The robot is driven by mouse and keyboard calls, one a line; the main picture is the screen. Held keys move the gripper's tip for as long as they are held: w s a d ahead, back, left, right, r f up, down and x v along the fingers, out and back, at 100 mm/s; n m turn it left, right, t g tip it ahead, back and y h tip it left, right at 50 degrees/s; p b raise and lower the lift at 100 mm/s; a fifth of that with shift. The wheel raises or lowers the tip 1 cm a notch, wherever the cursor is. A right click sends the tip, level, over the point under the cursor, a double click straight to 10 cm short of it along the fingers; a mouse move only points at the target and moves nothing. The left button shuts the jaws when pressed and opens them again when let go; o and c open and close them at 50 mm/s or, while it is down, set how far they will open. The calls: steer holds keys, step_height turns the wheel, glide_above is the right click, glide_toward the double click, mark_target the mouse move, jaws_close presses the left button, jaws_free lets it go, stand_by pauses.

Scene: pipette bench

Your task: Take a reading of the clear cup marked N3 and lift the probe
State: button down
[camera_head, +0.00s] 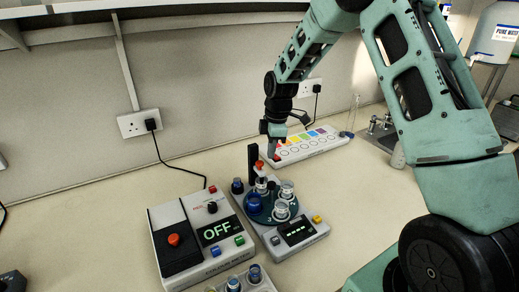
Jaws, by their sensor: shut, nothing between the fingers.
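A grey bench device (312,240) with a small dark display carries a dark green round turntable (268,221). Clear cups stand on the turntable: one at the back (262,185), one at the right (287,188) and one at the front (281,210). A digit like 3 shows on the turntable by the front cup, but I cannot read N3 on any cup. A black post (253,158) with a red knob (260,165) rises behind the cups; the probe's tip is hidden. My gripper (273,155) is shut and empty, above and slightly right of the knob.
A white meter (180,215) reading OFF, with a red knob, stands at left. A tray with small vials (248,281) is in front. A white panel (325,146) with coloured squares lies behind my gripper. Bench right of the device is clear.

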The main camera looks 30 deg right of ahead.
step_height(320, 180, up, 17)
steer(key=d+b, duration=0.1)
steer(key=b, duration=0.2)
steer(key=shift+s+d+r+b, duration=0.15)
steer(key=shift+s+d+b, duration=0.15)
steer(key=shift+b, duration=0.1)
stand_by(0.3)
steer(key=s+a+f+m, duration=0.1)
steer(key=s+a+f, duration=0.2)
steer(key=s+a, duration=0.65)
steer(key=s+a+f+m, duration=0.2)
steer(key=s+a, duration=0.4)
steer(key=a, duration=0.6)
steer(key=s+a+f+m, duration=0.1)
steer(key=s+f, duration=0.2)
steer(key=s, duration=0.6)
steer(key=s+a+f+m, duration=0.1)
steer(key=s+a+f, duration=0.1)
steer(key=s, duration=0.7)
steer(key=shift+s+a+f+m+h+b, duration=0.3)
steer(key=shift+f+m+b, duration=0.15)
steer(key=shift+f, duration=0.3)
